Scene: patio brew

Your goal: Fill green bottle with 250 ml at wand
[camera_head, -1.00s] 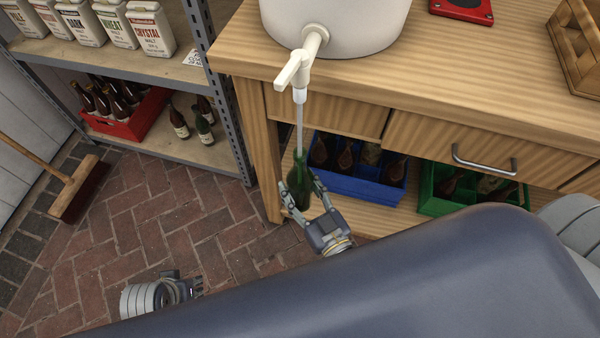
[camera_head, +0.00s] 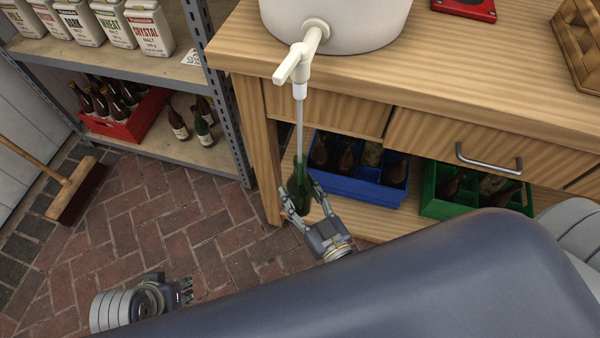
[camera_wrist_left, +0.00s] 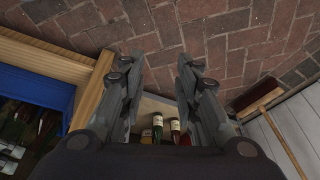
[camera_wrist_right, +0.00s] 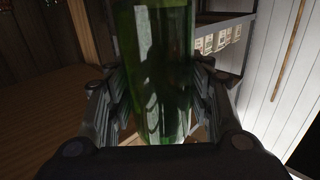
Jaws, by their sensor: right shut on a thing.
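The green bottle (camera_head: 299,184) is upright under the tap, and my right gripper (camera_head: 303,203) is shut around its body. The bottle fills the middle of the right wrist view (camera_wrist_right: 155,70), between both fingers. The clear wand (camera_head: 299,125) hangs from the white tap (camera_head: 298,62), and its lower end goes down into the bottle's neck. I cannot tell the liquid level. The white bucket (camera_head: 340,22) with the tap stands on the bench. My left gripper (camera_head: 186,290) is low over the brick floor; its fingers are apart and empty in the left wrist view (camera_wrist_left: 158,85).
The wooden bench (camera_head: 420,75) has a blue crate (camera_head: 360,188) and a green crate (camera_head: 470,210) with bottles on its lower shelf. At left, a metal rack holds a red crate (camera_head: 125,130), loose bottles and malt bags. A broom (camera_head: 75,190) stands at the left. Brick floor is clear between.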

